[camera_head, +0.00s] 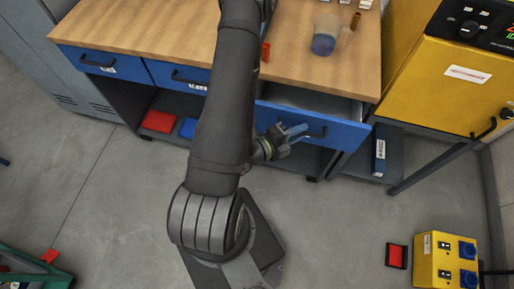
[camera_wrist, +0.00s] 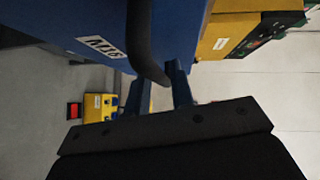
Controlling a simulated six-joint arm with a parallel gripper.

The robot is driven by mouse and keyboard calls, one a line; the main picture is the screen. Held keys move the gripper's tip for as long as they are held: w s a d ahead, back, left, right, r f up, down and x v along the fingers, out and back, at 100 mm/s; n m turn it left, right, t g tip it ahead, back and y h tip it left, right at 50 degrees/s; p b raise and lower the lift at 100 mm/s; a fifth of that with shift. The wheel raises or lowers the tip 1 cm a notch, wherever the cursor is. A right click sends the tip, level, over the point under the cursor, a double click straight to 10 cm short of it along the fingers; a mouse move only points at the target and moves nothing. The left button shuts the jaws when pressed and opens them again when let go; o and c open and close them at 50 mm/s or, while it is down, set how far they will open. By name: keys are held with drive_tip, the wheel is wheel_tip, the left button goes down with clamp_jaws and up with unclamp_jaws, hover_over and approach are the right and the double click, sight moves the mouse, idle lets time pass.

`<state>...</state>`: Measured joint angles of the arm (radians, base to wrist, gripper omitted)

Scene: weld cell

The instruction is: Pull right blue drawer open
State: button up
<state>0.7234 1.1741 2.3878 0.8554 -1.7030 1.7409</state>
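The right blue drawer (camera_head: 345,130) of the wood-topped bench is partly open, with its grey inside showing behind the front. Its dark handle (camera_head: 318,133) is on the front face. My gripper (camera_head: 298,133) is at the left part of this handle.
Two blue drawers, left (camera_head: 85,62) and middle (camera_head: 165,75), are closed. A cup (camera_head: 325,38) stands on the bench top (camera_head: 180,30). A yellow cabinet (camera_head: 440,85) is at right. A yellow socket box (camera_head: 440,262) is on the floor. The floor before the drawer is clear.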

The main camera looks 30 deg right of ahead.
drive_tip(key=a+r, duration=0.2)
drive_tip(key=a, duration=1.3)
drive_tip(key=shift+a+r, duration=0.2)
drive_tip(key=shift+a, duration=0.2)
idle(0.4)
